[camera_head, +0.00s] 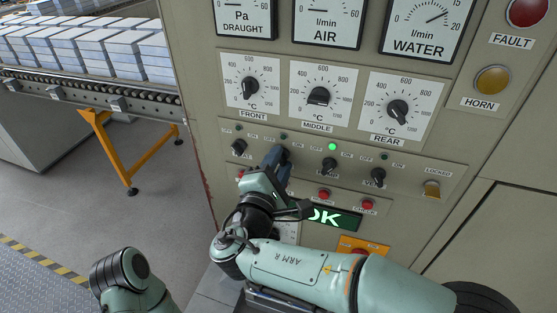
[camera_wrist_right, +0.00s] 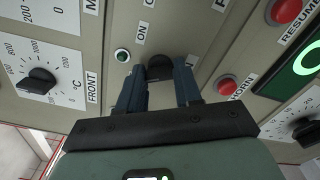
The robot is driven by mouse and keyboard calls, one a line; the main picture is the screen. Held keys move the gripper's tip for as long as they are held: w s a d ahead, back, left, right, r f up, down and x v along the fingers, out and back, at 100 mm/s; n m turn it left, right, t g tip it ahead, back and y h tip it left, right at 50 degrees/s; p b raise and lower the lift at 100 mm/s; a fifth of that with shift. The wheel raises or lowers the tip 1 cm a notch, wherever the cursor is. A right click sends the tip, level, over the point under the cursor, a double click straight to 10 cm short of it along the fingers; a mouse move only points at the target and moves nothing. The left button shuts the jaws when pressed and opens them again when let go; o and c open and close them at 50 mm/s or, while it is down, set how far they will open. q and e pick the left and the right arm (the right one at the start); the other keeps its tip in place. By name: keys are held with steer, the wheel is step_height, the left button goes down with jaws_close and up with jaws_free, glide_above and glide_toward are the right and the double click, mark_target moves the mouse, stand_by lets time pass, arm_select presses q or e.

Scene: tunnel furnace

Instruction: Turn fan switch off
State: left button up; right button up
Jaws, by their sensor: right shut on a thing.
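A row of black rotary switches runs across the beige control panel (camera_head: 310,185). My right gripper (camera_head: 277,158) is at the second switch from the left and covers it in the head view. In the right wrist view my right gripper (camera_wrist_right: 159,78) has its two blue fingers on either side of that black switch knob (camera_wrist_right: 160,67), shut on it. The switch's name label is hidden or unreadable, so I cannot tell whether it is the fan switch. The small green lamp beside it (camera_wrist_right: 122,55) looks dark. My left gripper is not in view.
Other switches (camera_head: 238,147), (camera_head: 330,166), (camera_head: 377,177) and a key switch (camera_head: 432,188) share the row. A lit green lamp (camera_head: 332,147) is above the third switch. Red buttons (camera_head: 323,195) and an OK display (camera_head: 335,217) sit below. Temperature dials (camera_head: 318,97) are above.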

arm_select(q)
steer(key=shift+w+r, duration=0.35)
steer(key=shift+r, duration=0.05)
arm_select(e)
steer(key=shift+n, duration=0.6)
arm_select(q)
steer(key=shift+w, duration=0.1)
arm_select(e)
steer(key=o, duration=1)
steer(key=shift+o, duration=0.2)
steer(key=shift+s+a, duration=0.1)
steer(key=shift+s, duration=0.25)
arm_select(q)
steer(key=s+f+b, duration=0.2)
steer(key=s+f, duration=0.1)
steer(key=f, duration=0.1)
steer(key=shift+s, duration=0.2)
arm_select(e)
steer(key=v, duration=1.2)
steer(key=shift+s, duration=0.35)
steer(key=shift+a, duration=0.1)
